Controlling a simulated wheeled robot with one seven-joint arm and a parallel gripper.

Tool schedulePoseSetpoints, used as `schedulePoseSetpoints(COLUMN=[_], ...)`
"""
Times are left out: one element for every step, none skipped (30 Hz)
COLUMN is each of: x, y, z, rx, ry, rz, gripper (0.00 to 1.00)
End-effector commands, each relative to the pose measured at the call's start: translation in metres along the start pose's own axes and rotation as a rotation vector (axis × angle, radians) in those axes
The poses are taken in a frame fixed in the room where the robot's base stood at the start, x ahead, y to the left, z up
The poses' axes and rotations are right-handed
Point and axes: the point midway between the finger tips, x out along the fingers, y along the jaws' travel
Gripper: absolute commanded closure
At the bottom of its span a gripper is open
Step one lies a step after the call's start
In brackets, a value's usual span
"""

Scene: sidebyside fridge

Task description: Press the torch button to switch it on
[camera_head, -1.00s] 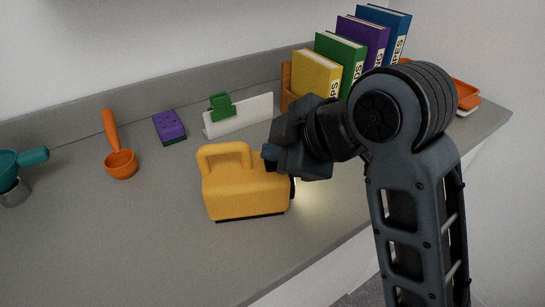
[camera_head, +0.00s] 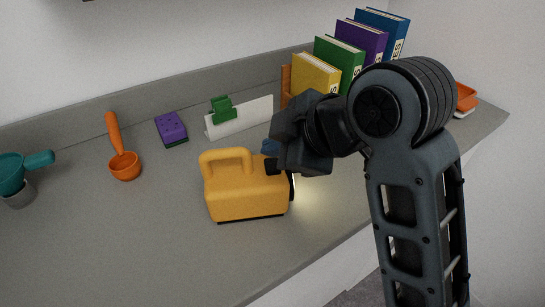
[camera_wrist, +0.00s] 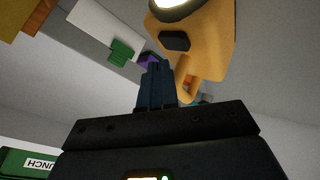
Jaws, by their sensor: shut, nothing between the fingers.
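The yellow torch (camera_head: 235,190) with its loop handle stands on the counter. Its front end faces right, and a bright glow lies on the counter beside it. In the wrist view the torch (camera_wrist: 215,35) is at the top, with its lens (camera_wrist: 175,5) lit. A dark button (camera_wrist: 174,41) shows on its body; the dark block at its top front in the head view looks like the same button (camera_head: 272,167). My gripper (camera_head: 270,147) is shut and empty, its blue fingertips just above and behind the button. The fingertips (camera_wrist: 156,70) appear apart from the button in the wrist view.
A white board with a green clip (camera_head: 240,118), a purple sponge (camera_head: 171,128) and an orange scoop (camera_head: 124,165) lie behind and left. Several books (camera_head: 338,62) stand behind my arm. A teal pan (camera_head: 12,172) is far left. The front counter is clear.

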Motion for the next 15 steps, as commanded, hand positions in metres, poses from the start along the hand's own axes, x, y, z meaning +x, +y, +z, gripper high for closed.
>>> schedulePoseSetpoints(x=[-0.007, -0.009, -0.011, -0.013, -0.015, -0.018, -0.020, -0.022, -0.024, -0.026, -0.028, -0.030, -0.032, -0.034, -0.035], y=[0.005, 0.006, 0.008, 0.010, 0.011, 0.013, 0.014, 0.016, 0.018, 0.019, 0.020, 0.022, 0.024, 0.025, 0.026], z=[-0.005, -0.006, -0.008, -0.010, -0.011, -0.013, -0.014, -0.016, -0.018, -0.019, -0.020, -0.022, -0.024, -0.025, -0.026], rx=[0.000, 0.000, 0.000, 0.000, 0.000, 0.000, -0.001, -0.001, -0.001, -0.001, -0.001, -0.001, -0.001, -0.001, -0.001], ry=[0.000, 0.000, 0.000, 0.000, 0.000, 0.000, 0.001, 0.001, 0.001, 0.001, 0.001, 0.001, 0.001, 0.001, 0.001], rz=[0.001, 0.001, 0.001, 0.001, 0.001, 0.001, 0.001, 0.001, 0.001, 0.001, 0.001, 0.001, 0.001, 0.001, 0.001], gripper=[1.00, 1.00, 1.00, 1.00, 1.00, 1.00, 1.00, 1.00, 1.00, 1.00, 1.00, 1.00, 1.00, 1.00, 1.00])
